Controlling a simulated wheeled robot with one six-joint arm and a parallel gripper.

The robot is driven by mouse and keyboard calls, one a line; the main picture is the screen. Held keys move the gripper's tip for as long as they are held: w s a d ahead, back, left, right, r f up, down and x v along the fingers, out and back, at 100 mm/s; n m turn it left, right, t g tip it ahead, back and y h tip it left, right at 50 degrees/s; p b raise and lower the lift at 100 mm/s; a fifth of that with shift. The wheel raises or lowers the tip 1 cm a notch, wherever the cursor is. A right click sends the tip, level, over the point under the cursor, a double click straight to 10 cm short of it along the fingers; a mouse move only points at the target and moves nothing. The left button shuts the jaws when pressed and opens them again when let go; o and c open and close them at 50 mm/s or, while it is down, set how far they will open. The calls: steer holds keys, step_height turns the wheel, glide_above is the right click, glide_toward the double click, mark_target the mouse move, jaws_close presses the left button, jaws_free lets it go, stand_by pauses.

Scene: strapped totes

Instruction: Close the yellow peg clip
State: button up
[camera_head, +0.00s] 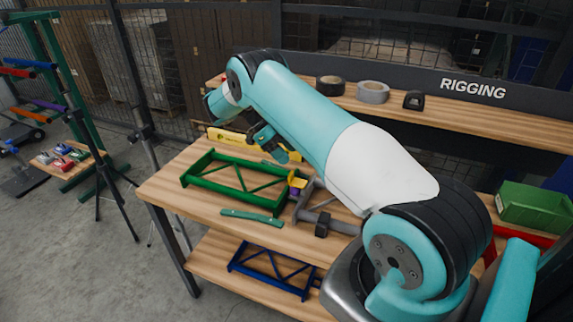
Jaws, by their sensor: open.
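A small yellow piece (297,180) with purple under it sits at the right end of the green truss frame (233,189), beside a dark grey fixture (322,218) on the workbench. It looks like the yellow peg clip, but it is too small to tell whether it is open or shut. My gripper (281,151) is open, above and behind the truss frame, a little up and left of the yellow piece and apart from it. My arm hides part of the bench behind it.
A green flat tool (252,217) lies at the bench's front. A yellow bar (229,135) lies behind the truss. Tape rolls (373,92) stand on the back shelf. A blue truss (272,271) lies on the lower shelf. A green bin (534,207) is at right. The bench's front left is clear.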

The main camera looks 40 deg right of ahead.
step_height(320, 180, up, 11)
steer(key=p, duration=1)
steer(key=shift+r, duration=0.2)
